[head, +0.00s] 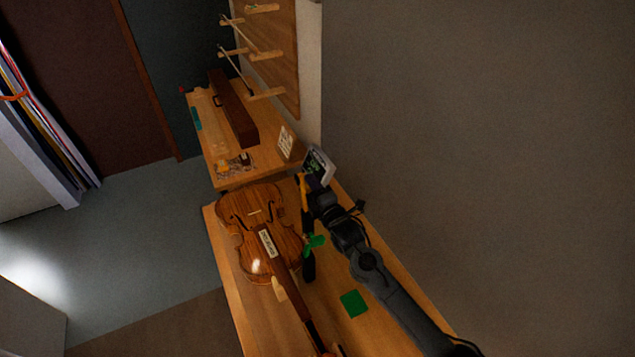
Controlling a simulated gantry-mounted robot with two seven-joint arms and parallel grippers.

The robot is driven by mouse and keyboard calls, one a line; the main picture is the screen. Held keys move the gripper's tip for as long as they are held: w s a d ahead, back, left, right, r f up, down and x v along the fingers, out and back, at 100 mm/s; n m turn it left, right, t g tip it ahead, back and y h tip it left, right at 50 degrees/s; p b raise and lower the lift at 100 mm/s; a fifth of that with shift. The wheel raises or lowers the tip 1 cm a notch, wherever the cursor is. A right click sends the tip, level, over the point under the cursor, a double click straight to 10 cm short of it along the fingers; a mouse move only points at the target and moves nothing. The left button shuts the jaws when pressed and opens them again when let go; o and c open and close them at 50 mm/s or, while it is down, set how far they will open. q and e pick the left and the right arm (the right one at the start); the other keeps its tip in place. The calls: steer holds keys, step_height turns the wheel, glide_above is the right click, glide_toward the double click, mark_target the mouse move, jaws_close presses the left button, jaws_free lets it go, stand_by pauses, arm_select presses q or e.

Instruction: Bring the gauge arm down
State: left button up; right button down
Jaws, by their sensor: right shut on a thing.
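A gauge stands at the right of the bench, with a grey-framed display (319,166) tilted at its top. A yellow-orange piece, which looks like part of the gauge arm (303,188), sits just below and left of the display. My right gripper (309,203) reaches in from the lower right and is shut at the gauge arm; the exact contact is hidden by the dark gripper and wrist. A dark post (308,266) and a green part (315,242) show below the gripper. My left gripper is not in view.
A violin (259,225) with a white label lies on the bench (231,289), close left of the gripper. A green square (353,303) lies near my right arm. A second bench behind holds a long brown case (232,108). A wall stands to the right.

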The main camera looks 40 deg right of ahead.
mark_target(304, 190)
steer(key=a+n, duration=0.1)
steer(key=a+n+p, duration=0.1)
steer(key=shift+w+r+n+p, duration=0.2)
steer(key=shift+r+n+p, duration=0.1)
steer(key=shift+n, duration=0.1)
steer(key=shift+w+a+f+n+p, duration=0.1)
steer(key=shift+a+n+p, duration=0.2)
steer(key=shift+a+n, duration=0.2)
steer(key=c, duration=0.9)
jaws_free()
